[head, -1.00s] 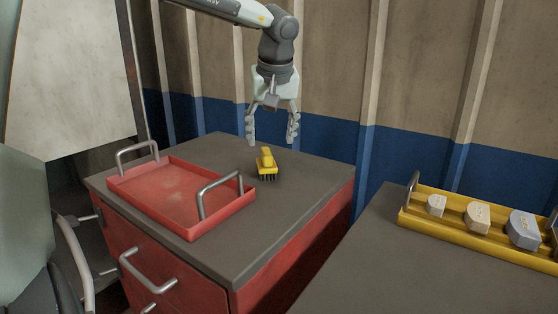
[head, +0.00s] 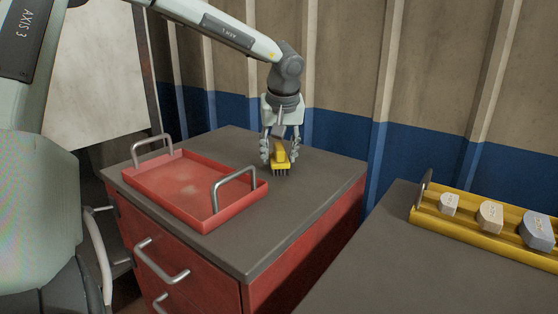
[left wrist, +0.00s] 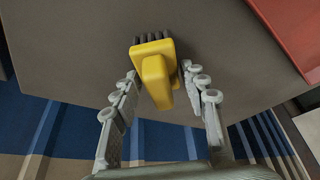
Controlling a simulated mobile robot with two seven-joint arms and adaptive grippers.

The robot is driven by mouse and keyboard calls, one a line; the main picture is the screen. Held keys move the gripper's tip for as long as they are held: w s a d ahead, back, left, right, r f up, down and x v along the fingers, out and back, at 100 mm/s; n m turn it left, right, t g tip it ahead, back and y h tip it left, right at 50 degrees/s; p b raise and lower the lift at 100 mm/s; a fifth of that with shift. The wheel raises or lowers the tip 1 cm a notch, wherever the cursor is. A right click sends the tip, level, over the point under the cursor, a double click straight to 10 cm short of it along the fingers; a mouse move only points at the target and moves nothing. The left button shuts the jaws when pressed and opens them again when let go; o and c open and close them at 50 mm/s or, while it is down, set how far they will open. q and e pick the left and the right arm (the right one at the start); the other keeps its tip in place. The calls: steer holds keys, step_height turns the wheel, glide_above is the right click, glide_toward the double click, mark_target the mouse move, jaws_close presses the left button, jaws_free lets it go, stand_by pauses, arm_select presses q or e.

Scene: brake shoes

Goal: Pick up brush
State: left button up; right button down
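The yellow brush (head: 281,157) with dark bristles stands on the grey top of the red cabinet, to the right of the red tray. My left gripper (head: 279,160) is lowered over it, with one finger on each side of the brush. In the left wrist view the brush (left wrist: 157,72) lies between the two open fingers (left wrist: 160,85). A gap shows on the left side; the right finger is very close to the brush, and I cannot tell if it touches. My right gripper is in neither view.
The red tray (head: 152,181) with two metal handles takes up the left of the cabinet top (head: 262,230). A yellow tray (head: 478,233) with several grey and beige blocks stands on the right-hand surface. A ribbed wall is close behind.

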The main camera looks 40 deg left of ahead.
mark_target(277, 144)
arm_select(q)
steer(key=c, duration=0.8)
steer(key=shift+r, duration=0.1)
steer(key=shift+c, duration=0.2)
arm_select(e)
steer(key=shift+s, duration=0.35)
